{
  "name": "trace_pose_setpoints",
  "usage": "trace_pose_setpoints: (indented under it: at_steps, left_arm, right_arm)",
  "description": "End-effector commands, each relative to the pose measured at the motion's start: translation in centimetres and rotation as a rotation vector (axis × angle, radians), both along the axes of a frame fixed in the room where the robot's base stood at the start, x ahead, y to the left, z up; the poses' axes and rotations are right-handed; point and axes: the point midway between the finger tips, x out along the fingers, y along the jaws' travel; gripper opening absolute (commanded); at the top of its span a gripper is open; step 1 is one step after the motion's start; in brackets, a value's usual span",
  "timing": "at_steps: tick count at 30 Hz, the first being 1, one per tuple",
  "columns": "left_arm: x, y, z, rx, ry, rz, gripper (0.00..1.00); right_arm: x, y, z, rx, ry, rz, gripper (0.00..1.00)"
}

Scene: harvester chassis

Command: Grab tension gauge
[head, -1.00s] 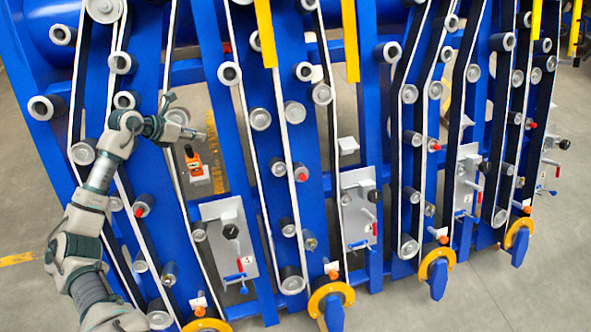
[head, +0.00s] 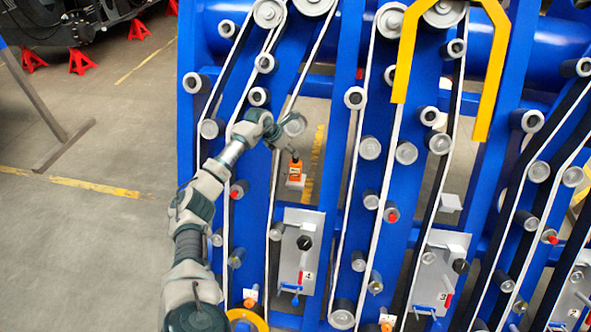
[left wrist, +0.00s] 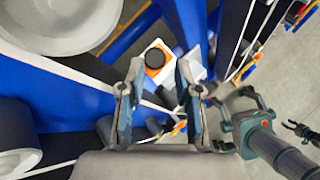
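The tension gauge is an orange and white device (head: 295,172) with a dark top, in the gap between blue uprights above a grey plate. It also shows in the left wrist view (left wrist: 155,60), from above, with a round black knob. My left gripper (head: 298,128) is just above the gauge in the head view. In the left wrist view its two fingers (left wrist: 159,75) are apart, with the gauge beyond their tips and nothing held. My right gripper seems to be the one at right in the left wrist view (left wrist: 246,101), with its fingers spread and empty.
The blue chassis (head: 342,150) carries belts, rollers and yellow brackets (head: 492,75). A large grey roller (left wrist: 65,20) is close beside the left gripper. A grey plate with a black knob (head: 300,255) is below the gauge. Open floor (head: 90,220) lies left of the chassis.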

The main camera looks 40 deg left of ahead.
Motion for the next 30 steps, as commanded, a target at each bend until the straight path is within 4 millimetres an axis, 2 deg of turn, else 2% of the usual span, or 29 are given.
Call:
trace_pose_setpoints:
  at_steps: [5,9,17,18,20,30]
  left_arm:
    - [1.3,-0.1,-2.8,-0.011,0.004,0.0,0.33]
    - [2.1,0.0,-4.3,-0.012,0.002,0.002,0.33]
    - [2.2,-0.1,-4.4,-0.006,0.002,0.003,0.33]
    - [2.2,-0.1,-4.4,-0.004,0.002,0.004,0.17]
    - [2.2,-0.2,-4.4,-0.003,0.004,0.004,0.02]
    - [2.2,-0.1,-4.3,-0.007,-0.001,0.002,0.0]
  right_arm:
    - [-1.6,-0.4,0.1,-0.004,0.011,0.003,0.43]
    - [-1.7,-0.4,0.0,-0.004,0.009,0.003,0.43]
    - [-1.7,-0.4,0.0,-0.001,0.009,0.003,0.43]
    - [-1.7,-0.4,0.0,-0.002,0.009,0.004,0.43]
    - [-1.7,-0.4,0.0,-0.002,0.009,0.004,0.43]
    - [-1.7,-0.4,0.0,-0.002,0.01,0.003,0.43]
